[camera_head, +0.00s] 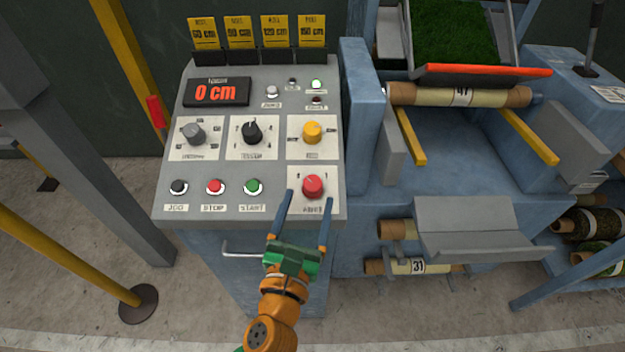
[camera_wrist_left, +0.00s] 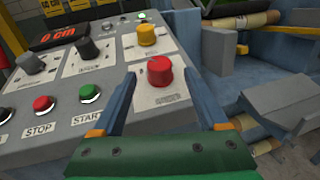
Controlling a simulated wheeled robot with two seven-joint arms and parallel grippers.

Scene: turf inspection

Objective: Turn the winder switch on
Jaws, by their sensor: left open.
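A control panel (camera_head: 235,150) on a blue-grey cabinet carries several knobs. A red rotary knob (camera_head: 313,186) sits on a light plate at its lower right; it also shows in the left wrist view (camera_wrist_left: 160,70). The label below the red knob is too small to read surely. My left gripper (camera_head: 310,195) is open, its blue fingertips on either side of the red knob in the picture. Whether they touch it I cannot tell. Grey (camera_head: 194,134), black (camera_head: 253,132) and yellow (camera_head: 312,132) knobs stand in the row above. My right gripper is out of view.
Black (camera_head: 178,187), red (camera_head: 215,186) and green (camera_head: 253,186) push buttons line the panel's lower left. A display (camera_head: 216,93) reads 0 cm. A blue post (camera_head: 362,115) and roll machine (camera_head: 455,150) stand to the right. A yellow pole (camera_head: 70,252) is at left.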

